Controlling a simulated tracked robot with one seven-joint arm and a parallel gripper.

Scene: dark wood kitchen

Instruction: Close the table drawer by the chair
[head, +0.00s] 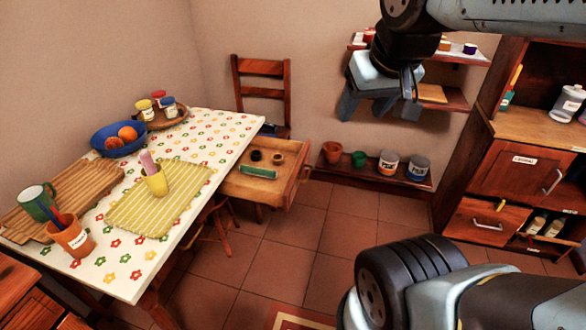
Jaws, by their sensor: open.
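The table drawer (290,187) stands pulled out from the right side of the table (130,292), near the chair. Inside it lie a green item (257,172) and two small round items. The wooden chair (262,90) stands behind the drawer against the back wall. My gripper (376,108) hangs at the upper right of the picture, apart from the drawer. Its jaws are open and nothing shows between them. The far jaw is partly hidden by the rest of the gripper.
The table holds a blue bowl (104,144), a round tray of jars, a yellow mat, boards and cups. A low shelf (378,178) with pots and cans runs along the back wall. A wooden cabinet (525,170) stands right. Tiled floor (320,235) is clear right of the drawer.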

